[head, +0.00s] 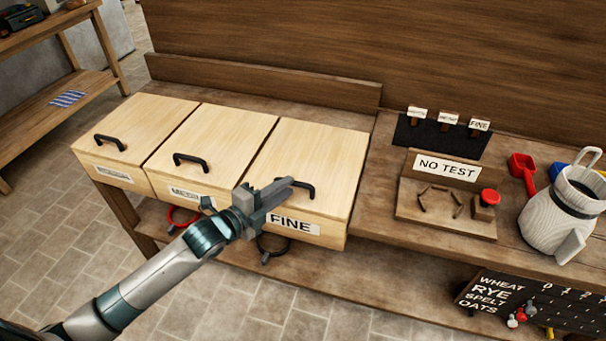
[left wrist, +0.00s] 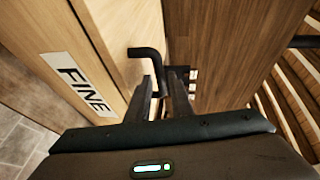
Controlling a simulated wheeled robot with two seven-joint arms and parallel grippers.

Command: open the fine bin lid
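The fine bin (head: 330,222) is a pale wooden bin at the right end of a row, with a FINE label on its front. Its sloping lid (head: 310,150) is down. A dark bar handle (head: 306,189) stands near the lid's front edge. My left gripper (head: 287,187) is at this handle, its fingertips overlapping the handle's left end. In the left wrist view the handle (left wrist: 146,52) runs down between the two fingers (left wrist: 164,95). The gap is narrow, and whether the fingers press on the bar is not visible. My right gripper is not in view.
Two similar lidded bins (head: 208,145) stand to the left. Right of the fine bin are a NO TEST stand (head: 447,168) with a red button (head: 490,196), a red scoop (head: 522,170) and a pale jug (head: 565,215). A wooden back wall (head: 400,50) rises behind.

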